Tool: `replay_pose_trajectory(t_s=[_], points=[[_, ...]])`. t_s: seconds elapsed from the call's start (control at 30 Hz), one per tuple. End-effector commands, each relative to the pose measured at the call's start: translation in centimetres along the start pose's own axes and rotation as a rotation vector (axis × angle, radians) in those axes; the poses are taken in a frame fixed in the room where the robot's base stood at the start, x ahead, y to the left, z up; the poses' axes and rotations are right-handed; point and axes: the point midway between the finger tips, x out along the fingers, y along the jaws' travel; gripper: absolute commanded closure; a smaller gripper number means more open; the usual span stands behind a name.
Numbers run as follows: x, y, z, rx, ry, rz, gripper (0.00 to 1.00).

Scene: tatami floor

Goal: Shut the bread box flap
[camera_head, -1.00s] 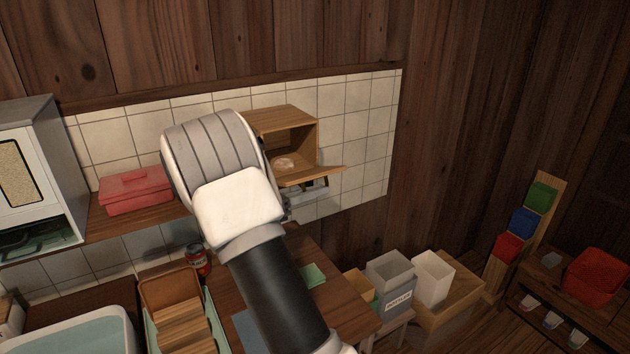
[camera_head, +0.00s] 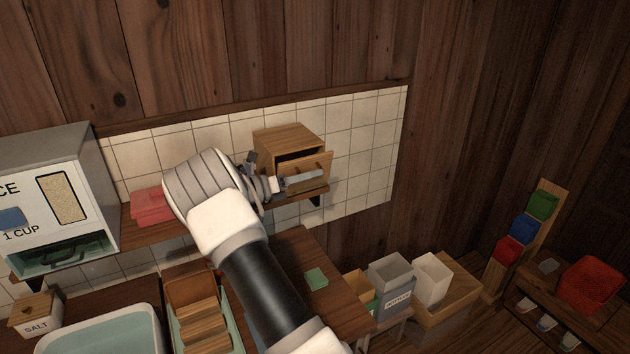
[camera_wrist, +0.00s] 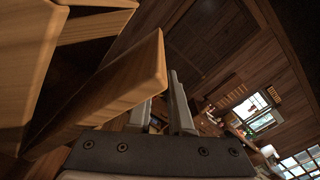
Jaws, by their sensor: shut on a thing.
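The wooden bread box (camera_head: 278,139) stands on the wall shelf. Its flap (camera_head: 292,167) is tilted up partway, with a dark gap above it into the box. My gripper (camera_head: 316,174) is at the outer face of the flap, near its right end, and is shut on it. In the wrist view, the flap (camera_wrist: 110,98) slants across the left beside my gripper (camera_wrist: 160,92), and the box (camera_wrist: 28,60) is behind it. The exact spot of the grip is partly hidden, and so is most of the box's inside.
A red container (camera_head: 150,207) and a rice dispenser (camera_head: 60,190) are to the left. Below are a counter with a green square (camera_head: 316,278) and a tray of wooden pieces (camera_head: 200,325). Bins (camera_head: 392,280) stand lower right. The tiled wall right of the box is clear.

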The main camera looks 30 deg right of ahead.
Motion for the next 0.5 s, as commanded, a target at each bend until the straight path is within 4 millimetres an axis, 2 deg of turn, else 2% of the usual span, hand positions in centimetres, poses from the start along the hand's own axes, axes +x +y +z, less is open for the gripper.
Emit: replay_pose_trajectory(t_s=[0.03, 0.1, 0.5], points=[[0.0, -0.2, 1.0, 0.009, -0.004, -0.005, 1.0], [0.0, 0.0, 1.6, 0.01, -0.004, -0.005, 1.0], [0.1, 1.0, 3.6, 0.014, -0.007, -0.007, 1.0]])
